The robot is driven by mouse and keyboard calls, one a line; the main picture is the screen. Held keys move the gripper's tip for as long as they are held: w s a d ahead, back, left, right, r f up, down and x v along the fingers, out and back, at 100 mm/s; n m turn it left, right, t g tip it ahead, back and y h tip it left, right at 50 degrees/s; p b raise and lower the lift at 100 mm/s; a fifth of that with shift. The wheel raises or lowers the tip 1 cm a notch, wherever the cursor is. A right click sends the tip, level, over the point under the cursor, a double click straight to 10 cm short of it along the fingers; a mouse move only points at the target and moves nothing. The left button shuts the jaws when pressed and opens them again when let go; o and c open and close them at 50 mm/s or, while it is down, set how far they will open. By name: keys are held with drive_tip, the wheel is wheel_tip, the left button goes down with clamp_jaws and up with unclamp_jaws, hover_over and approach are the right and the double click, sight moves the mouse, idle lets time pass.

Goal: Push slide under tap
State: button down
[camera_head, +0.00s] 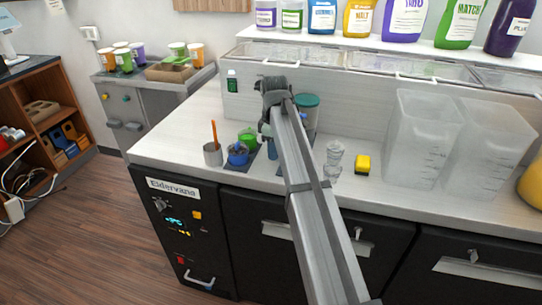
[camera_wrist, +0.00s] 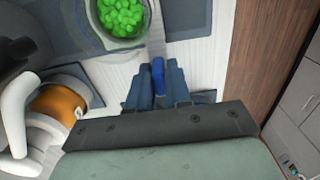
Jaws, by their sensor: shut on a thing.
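My gripper (camera_wrist: 160,72) shows in the wrist view, its blue fingers shut on a bright blue handle (camera_wrist: 158,77). A pale flat strip (camera_wrist: 156,34) runs from this handle, beside a clear round container (camera_wrist: 90,20) holding green pieces. I cannot tell for sure that the handle and strip are the slide. In the head view, my arm reaches over the counter and covers much of the spot; small blue parts (camera_head: 272,149) show beneath its end. I cannot make out a tap clearly in either view.
An orange vessel (camera_wrist: 58,103) with white parts is left of my fingers.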

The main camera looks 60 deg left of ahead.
drive_tip(key=c, duration=1.1)
unclamp_jaws()
drive_tip(key=shift+c, duration=0.2)
wheel_tip(320, 180, up, 14)
